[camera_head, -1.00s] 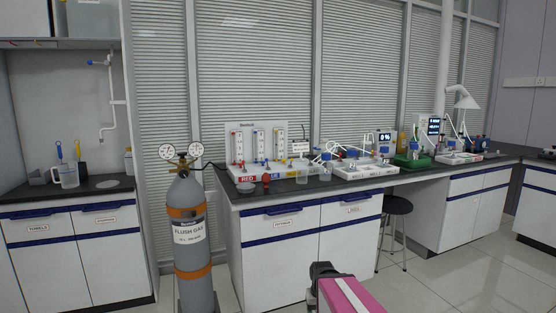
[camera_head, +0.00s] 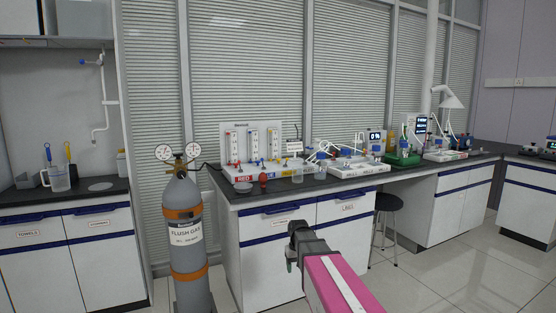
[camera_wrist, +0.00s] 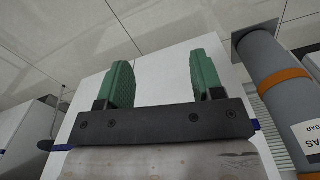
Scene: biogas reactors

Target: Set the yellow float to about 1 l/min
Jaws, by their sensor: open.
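A white flowmeter panel (camera_head: 252,128) stands at the back of the middle bench, with three upright tubes side by side. The rightmost tube (camera_head: 273,145) stands above a yellow knob (camera_head: 277,160). The float inside is too small to make out, so its level cannot be read. In the head view my gripper (camera_head: 291,258) is in front of the bench's cabinet doors, lower than the benchtop and well away from the panel. In the wrist view its two green fingers (camera_wrist: 158,82) are wide apart with nothing between them. The panel is not in the wrist view.
A grey flush gas cylinder (camera_head: 187,240) with two gauges stands left of the bench; it also shows in the wrist view (camera_wrist: 275,75). A small dish (camera_head: 243,187) and a red object (camera_head: 263,180) lie near the bench's front edge. A stool (camera_head: 387,205) stands to the right.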

